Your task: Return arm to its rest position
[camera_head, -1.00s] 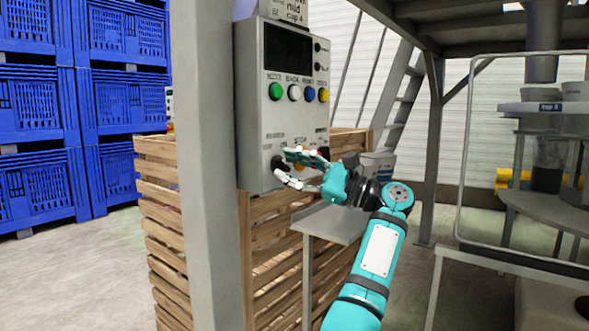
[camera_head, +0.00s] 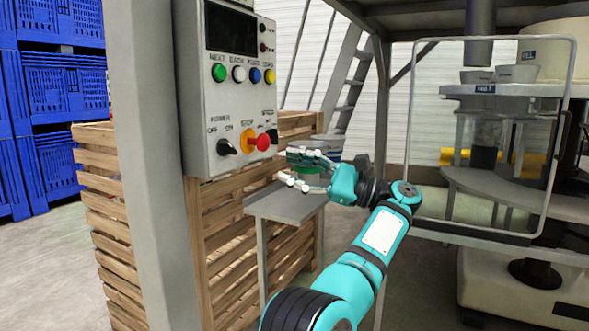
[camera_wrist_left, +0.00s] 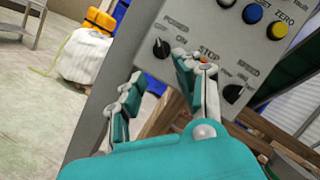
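My left gripper (camera_head: 300,170) is open and empty, its fingers spread apart. In the head view it hangs just right of the lower part of a grey control box (camera_head: 228,100), apart from it in the picture. In the left wrist view the gripper (camera_wrist_left: 158,90) points toward the box face (camera_wrist_left: 185,30), and a finger covers most of the area under the STOP label. The red stop button (camera_head: 263,142) and a black knob (camera_head: 227,147) show clear of the fingers in the head view. My right gripper is not in view.
A grey post (camera_head: 150,150) and a wooden slatted crate (camera_head: 225,235) stand by the box. A small grey table (camera_head: 285,203) is below the gripper. A clear-panelled guard (camera_head: 412,150) and a round machine table (camera_head: 500,190) stand at right. Blue crates (camera_head: 60,90) are stacked at left.

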